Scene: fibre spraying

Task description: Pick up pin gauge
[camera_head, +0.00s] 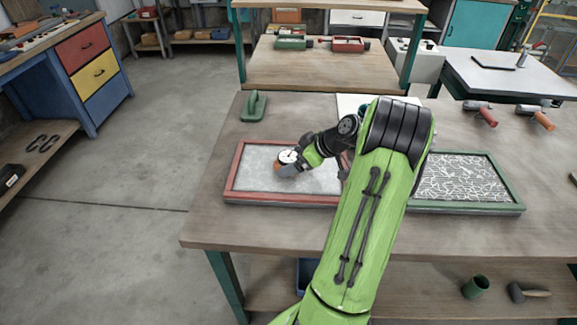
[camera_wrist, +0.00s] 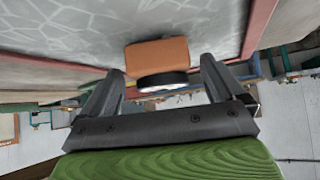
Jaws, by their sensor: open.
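The pin gauge (camera_head: 288,156), with a white round face and an orange-brown body, is on the grey panel in the red-framed tray (camera_head: 232,172) in the head view. In the wrist view its orange body (camera_wrist: 157,54) and black-and-white disc show at and between my fingertips. My gripper (camera_wrist: 160,68) is open, one finger on each side of the gauge, with a visible gap at both sides. In the head view my gripper (camera_head: 299,161) is right beside the gauge and partly covers it. Contact with the panel is hard to judge.
A green-framed tray (camera_head: 465,209) with a white fibre pattern lies to the right, partly behind my arm. A green-handled tool (camera_head: 254,106) is at the bench's back left. Red and orange tools (camera_head: 481,114) lie at the back right. The bench's front left (camera_head: 225,228) is clear.

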